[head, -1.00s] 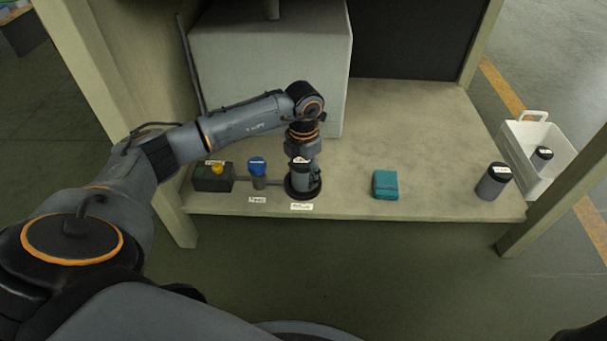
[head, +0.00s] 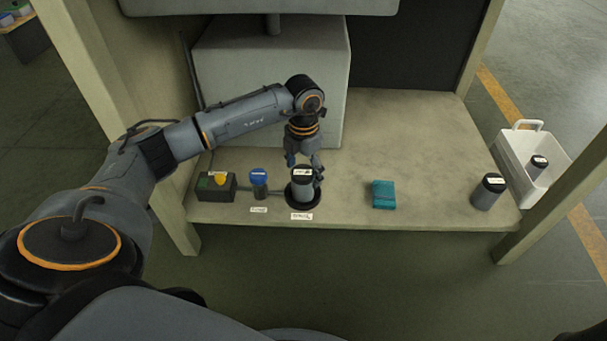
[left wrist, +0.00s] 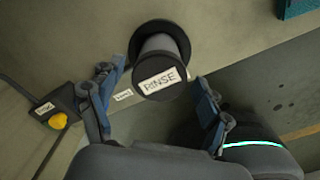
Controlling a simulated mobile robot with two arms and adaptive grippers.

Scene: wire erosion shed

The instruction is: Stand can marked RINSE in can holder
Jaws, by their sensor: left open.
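The can marked RINSE (head: 302,186) is grey with a black lid; the word on its white label reads clearly in the left wrist view (left wrist: 160,71). It stands upright in the round black can holder (head: 303,206) near the front edge of the bench; the holder's dark rim also shows in the left wrist view (left wrist: 183,35). My left gripper (head: 304,165) is open just above and behind the can, its fingers apart on either side of the lid in the left wrist view (left wrist: 157,88). My right gripper is not in view.
Left of the holder are a blue-lidded bottle (head: 259,185) and a dark box with a yellow button (head: 216,187). Right are a teal block (head: 383,195) and another black-lidded can (head: 488,192). A white caddy (head: 525,189) holds a can. A grey cabinet (head: 240,70) stands behind.

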